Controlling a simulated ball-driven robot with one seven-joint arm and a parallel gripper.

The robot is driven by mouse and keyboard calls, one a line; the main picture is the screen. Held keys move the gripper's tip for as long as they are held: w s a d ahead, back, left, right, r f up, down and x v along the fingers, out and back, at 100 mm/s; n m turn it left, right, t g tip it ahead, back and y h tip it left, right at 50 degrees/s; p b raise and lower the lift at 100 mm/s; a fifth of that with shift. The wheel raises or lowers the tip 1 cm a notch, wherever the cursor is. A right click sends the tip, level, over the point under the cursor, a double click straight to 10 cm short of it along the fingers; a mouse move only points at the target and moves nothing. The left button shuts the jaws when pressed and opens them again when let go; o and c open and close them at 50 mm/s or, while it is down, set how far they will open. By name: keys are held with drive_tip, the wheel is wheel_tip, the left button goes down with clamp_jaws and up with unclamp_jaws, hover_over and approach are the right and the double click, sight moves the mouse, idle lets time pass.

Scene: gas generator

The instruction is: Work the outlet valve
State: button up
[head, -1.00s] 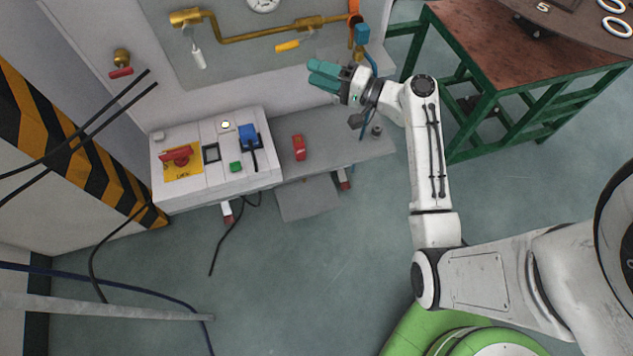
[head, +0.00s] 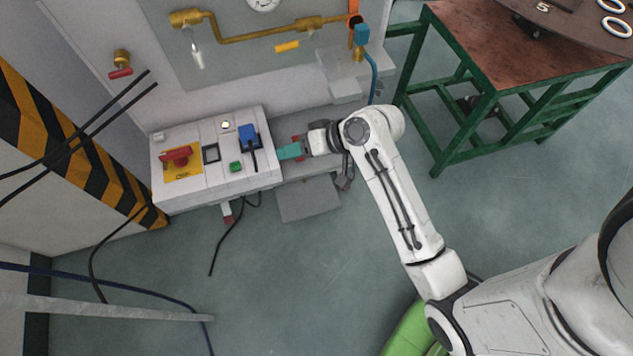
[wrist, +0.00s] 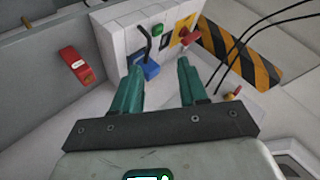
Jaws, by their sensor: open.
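The brass pipe (head: 250,37) on the wall panel carries a valve with a yellow handle (head: 287,46) and one with a pale handle (head: 198,59). A red-handled brass valve (head: 121,65) sits on the wall at left; it shows in the wrist view (wrist: 233,94). I cannot tell which is the outlet valve. My gripper (head: 288,151) is low, just right of the white control box, well below the pipe. In the wrist view its teal fingers (wrist: 158,72) are apart, with nothing visibly held. The blue plug (wrist: 151,68) appears beyond them.
The white control box (head: 205,187) has a red switch (head: 177,155), a green button (head: 235,167) and the blue plug. A red object (wrist: 76,65) on the grey shelf is partly hidden by my gripper in the head view. A green-framed table (head: 490,50) stands right.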

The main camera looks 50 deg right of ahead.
drive_tip(key=s+a+f+n+g+h, duration=0.2)
drive_tip(key=s+n+g+h, duration=0.1)
drive_tip(key=s, duration=0.5)
drive_tip(key=shift+a+f+g+b, duration=0.3)
drive_tip(key=shift+f+g+b, duration=0.1)
drive_tip(key=shift+b, duration=0.05)
drive_tip(key=shift+c, duration=0.2)
